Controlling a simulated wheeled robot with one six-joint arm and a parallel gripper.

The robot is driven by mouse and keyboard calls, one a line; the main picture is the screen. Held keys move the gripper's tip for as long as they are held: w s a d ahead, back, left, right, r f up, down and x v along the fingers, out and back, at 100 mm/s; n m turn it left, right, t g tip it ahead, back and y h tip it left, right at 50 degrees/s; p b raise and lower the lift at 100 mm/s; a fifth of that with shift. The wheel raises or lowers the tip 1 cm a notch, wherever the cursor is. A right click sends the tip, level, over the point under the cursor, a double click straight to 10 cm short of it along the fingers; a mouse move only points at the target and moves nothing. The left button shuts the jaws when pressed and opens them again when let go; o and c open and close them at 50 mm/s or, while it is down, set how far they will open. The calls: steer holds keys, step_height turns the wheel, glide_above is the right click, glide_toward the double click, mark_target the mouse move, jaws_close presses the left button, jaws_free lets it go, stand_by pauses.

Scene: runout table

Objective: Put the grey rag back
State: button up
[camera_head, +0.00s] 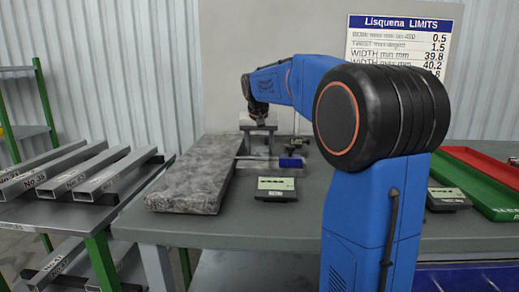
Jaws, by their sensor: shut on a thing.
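My gripper (258,118) is small and dark at the far end of my blue arm, pointing down over the back of the table. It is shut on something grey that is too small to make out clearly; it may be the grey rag. No grey rag shows plainly anywhere else in view. A pale grey stand (246,122) is right at my gripper, and I cannot tell whether they touch.
A mottled grey stone slab (190,178) lies on the table (255,222) at left. A small display box (276,189), a blue item (291,162) and red (490,162) and green (478,190) trays are also there. Labelled metal bars (60,172) rest on a left rack.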

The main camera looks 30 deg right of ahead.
steer(key=shift+f, duration=0.1)
steer(key=o, duration=1)
steer(key=v, duration=1.2)
